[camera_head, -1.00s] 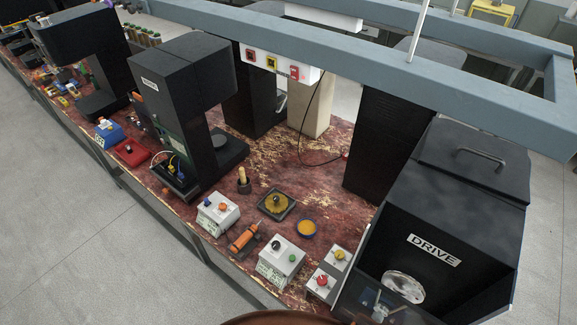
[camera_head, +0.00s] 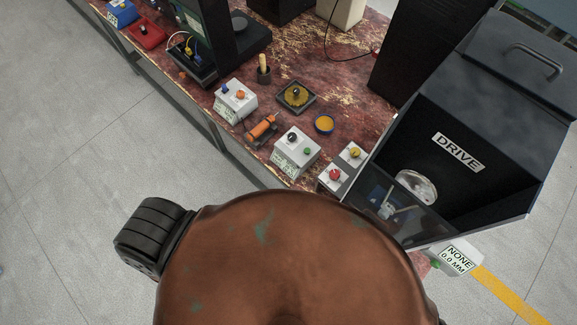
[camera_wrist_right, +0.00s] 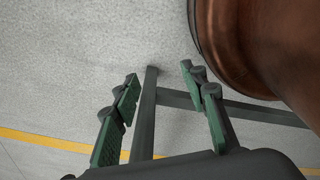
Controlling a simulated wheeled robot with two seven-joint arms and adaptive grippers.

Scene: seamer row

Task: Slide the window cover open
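The black machine housing labelled DRIVE (camera_head: 458,152) stands at the right of the head view. Its dark front recess holds a shiny round disc (camera_head: 416,187). A see-through panel (camera_head: 412,222) lies across the lower part of the opening; I cannot tell whether it is the window cover. A dark lid with a bar handle (camera_head: 536,60) is on top of the housing. My right gripper (camera_wrist_right: 158,75) shows in the right wrist view, its green-padded fingers apart with nothing between them. It is away from the housing in that view. My left gripper is not in view.
The worn red bench (camera_head: 300,40) carries a switch box (camera_head: 297,152), small red and yellow button boxes (camera_head: 335,175) and an orange tool (camera_head: 262,128). A box reading NONE 0.0 MM (camera_head: 457,258) sits below the housing. Grey floor is clear at left.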

